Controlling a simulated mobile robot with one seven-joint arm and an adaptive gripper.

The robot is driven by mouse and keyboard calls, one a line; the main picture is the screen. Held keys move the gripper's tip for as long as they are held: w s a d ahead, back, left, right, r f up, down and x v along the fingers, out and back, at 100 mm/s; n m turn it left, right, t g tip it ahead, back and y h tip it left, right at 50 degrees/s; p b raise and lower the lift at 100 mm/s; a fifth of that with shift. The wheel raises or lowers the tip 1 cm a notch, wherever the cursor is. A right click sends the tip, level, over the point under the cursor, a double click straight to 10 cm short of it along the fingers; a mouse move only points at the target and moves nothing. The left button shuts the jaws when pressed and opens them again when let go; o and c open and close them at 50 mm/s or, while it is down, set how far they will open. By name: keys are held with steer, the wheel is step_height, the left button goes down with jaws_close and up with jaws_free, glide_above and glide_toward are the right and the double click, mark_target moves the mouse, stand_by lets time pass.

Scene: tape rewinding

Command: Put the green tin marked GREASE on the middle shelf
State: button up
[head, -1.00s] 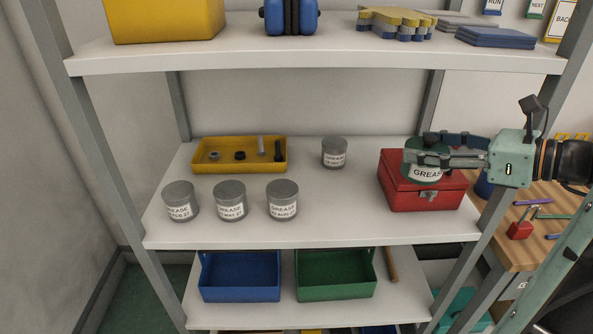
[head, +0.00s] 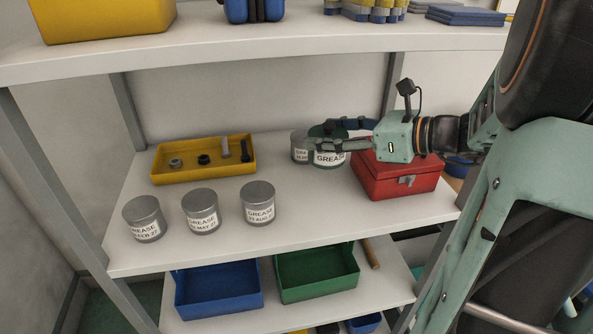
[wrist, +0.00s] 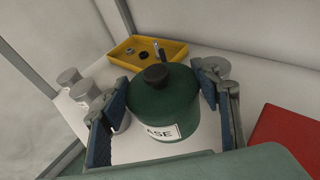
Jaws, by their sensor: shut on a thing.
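The green tin with a white GREASE label (head: 329,158) is held between the fingers of my gripper (head: 342,141), left of the red box. In the wrist view the tin (wrist: 163,115) has a dark knob on its lid and sits between the blue-padded fingers (wrist: 158,108). The tin is over the middle shelf (head: 300,215); I cannot tell whether its base touches the surface. It partly hides a grey tin (head: 299,147) behind it.
Three grey GREASE tins (head: 144,219), (head: 201,211), (head: 258,203) stand in a row at the front left. A yellow tray (head: 204,160) with small parts lies behind them. A red box (head: 397,181) stands at the right. Shelf in front of the green tin is clear.

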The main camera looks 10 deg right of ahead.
steer(key=w+a+f, duration=0.1)
steer(key=f, duration=0.2)
steer(key=a+f+b, duration=0.1)
steer(key=a+f, duration=0.1)
steer(key=w+a+f+b, duration=0.1)
steer(key=a+f, duration=0.1)
steer(key=f, duration=0.1)
steer(key=shift+w+a+f, duration=0.25)
steer(key=shift+w+f, duration=0.05)
steer(key=shift+f+b, duration=0.3)
steer(key=shift+f, duration=0.1)
steer(key=shift+f, duration=0.2)
steer(key=o, duration=1.3)
steer(key=shift+o, duration=0.2)
steer(key=shift+r, duration=0.1)
